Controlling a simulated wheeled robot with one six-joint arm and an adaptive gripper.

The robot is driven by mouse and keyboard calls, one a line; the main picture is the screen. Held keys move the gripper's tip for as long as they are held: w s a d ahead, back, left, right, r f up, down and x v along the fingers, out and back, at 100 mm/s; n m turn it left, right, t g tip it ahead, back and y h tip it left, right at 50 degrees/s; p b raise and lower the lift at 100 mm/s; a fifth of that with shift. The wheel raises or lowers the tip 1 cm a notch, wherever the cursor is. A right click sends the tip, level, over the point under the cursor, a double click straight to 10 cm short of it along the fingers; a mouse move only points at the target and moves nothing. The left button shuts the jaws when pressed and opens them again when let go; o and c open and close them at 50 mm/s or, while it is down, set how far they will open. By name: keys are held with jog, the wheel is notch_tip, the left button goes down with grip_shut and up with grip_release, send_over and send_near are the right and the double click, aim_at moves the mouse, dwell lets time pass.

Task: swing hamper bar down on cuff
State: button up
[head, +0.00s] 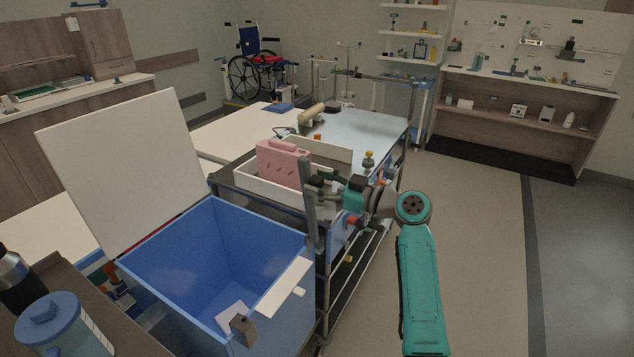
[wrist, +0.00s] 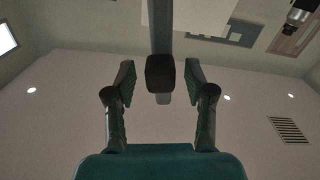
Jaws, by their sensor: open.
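The blue hamper (head: 215,255) stands open at the front left, its white lid (head: 125,170) raised. A grey bar (head: 308,205) stands upright at the hamper's right rear corner. My gripper (head: 318,187) is beside the bar's upper part. In the wrist view, the bar (wrist: 161,25) carries a dark block-like end (wrist: 160,73), which sits between the two open fingers of my gripper (wrist: 158,82) with a gap on each side. A small brown-grey block (head: 243,330) sits at the hamper's front rim; I cannot tell whether it is the cuff.
A white ledge (head: 284,287) with a knob is on the hamper's right rim. A cart (head: 370,130) behind holds a white tray (head: 262,193) with a pink case (head: 283,163). A blue-lidded jar (head: 62,325) is at front left. Floor (head: 480,240) at right is clear.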

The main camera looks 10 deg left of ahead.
jog(key=shift+w+a, duration=0.15)
jog(key=shift+a, duration=0.3)
grip_shut()
